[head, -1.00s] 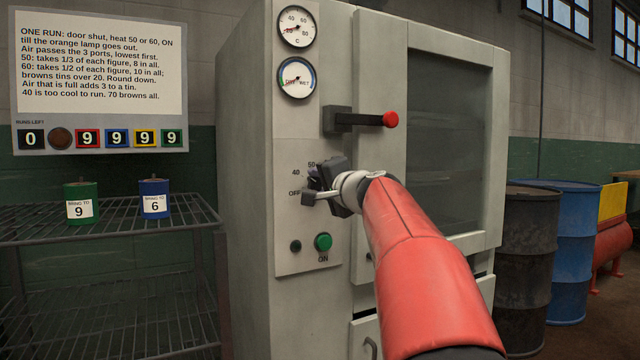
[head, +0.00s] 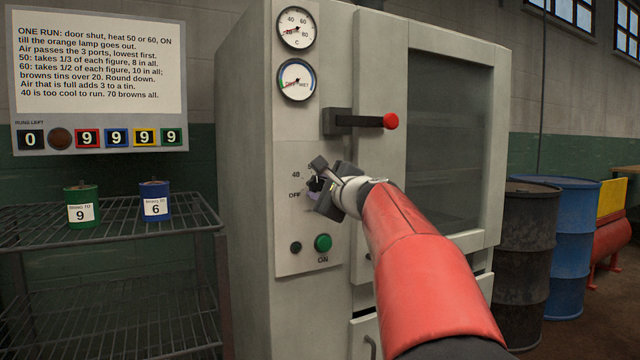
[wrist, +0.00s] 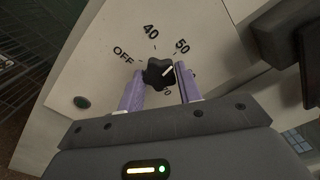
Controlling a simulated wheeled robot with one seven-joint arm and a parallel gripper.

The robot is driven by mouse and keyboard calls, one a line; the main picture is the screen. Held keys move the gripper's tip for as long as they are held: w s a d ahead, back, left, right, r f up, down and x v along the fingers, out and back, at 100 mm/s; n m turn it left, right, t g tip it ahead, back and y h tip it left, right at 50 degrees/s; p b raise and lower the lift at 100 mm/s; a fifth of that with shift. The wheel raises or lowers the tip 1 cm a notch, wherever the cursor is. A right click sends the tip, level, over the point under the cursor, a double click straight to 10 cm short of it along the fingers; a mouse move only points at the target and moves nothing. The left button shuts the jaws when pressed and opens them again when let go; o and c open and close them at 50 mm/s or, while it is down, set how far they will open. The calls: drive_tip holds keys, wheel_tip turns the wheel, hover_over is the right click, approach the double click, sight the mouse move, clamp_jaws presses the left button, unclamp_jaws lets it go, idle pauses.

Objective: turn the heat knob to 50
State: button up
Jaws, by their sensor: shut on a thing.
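The heat knob (wrist: 155,75) is dark and lobed with a white pointer line, seen in the wrist view. The pointer slants up and right, roughly toward the 50 mark (wrist: 182,46); I cannot tell if it lines up exactly. OFF and 40 lie to its left and above. My gripper (wrist: 158,85) has its purple fingers on either side of the knob, shut on it. In the head view my gripper (head: 325,188) is rolled at the cabinet's control panel (head: 293,255) and hides most of the knob and dial.
A green ON button (head: 323,242) sits below the knob. A red-tipped door handle (head: 390,121) is above, and the cabinet door (head: 450,130) looks shut. Two gauges are at the panel top. Green and blue tins stand on a rack (head: 110,233) at left.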

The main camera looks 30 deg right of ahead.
drive_tip(key=shift+f+m, duration=0.15)
drive_tip(key=shift+m, duration=0.55)
drive_tip(key=o, duration=1)
drive_tip(key=s, duration=0.4)
drive_tip(key=s+b, duration=0.1)
drive_tip(key=s, duration=0.3)
drive_tip(key=shift+d, duration=0.2)
drive_tip(key=shift+w, duration=0.1)
